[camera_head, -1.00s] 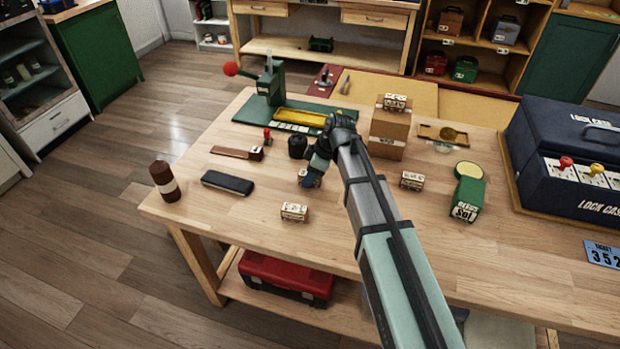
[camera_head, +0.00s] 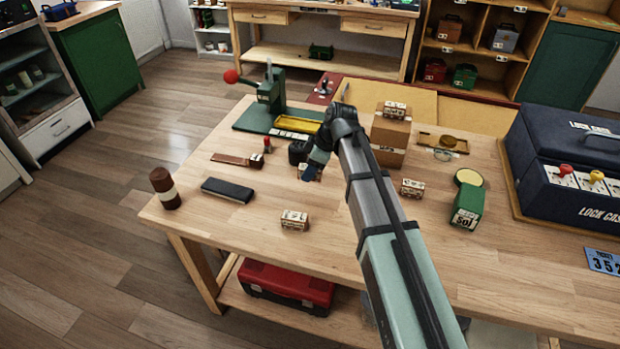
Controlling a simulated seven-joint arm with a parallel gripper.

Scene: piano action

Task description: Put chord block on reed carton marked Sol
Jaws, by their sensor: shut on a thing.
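The green reed carton marked Sol (camera_head: 467,207) stands on the right part of the bench, its label facing the front. Small cream chord blocks with dark markings are spread about: one at the front (camera_head: 294,220), one left of the carton (camera_head: 412,188), and one on top of a brown box (camera_head: 394,108). My gripper (camera_head: 312,172) is low over the middle of the bench, left of the carton, shut on another chord block (camera_head: 306,175). The arm and fingers hide part of that block. I cannot tell whether it touches the bench.
A yellow-topped round tin (camera_head: 469,177) is behind the carton. A dark cup (camera_head: 298,152) is close behind my gripper. The blue lock case (camera_head: 570,165) fills the right. The front bench is mostly clear.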

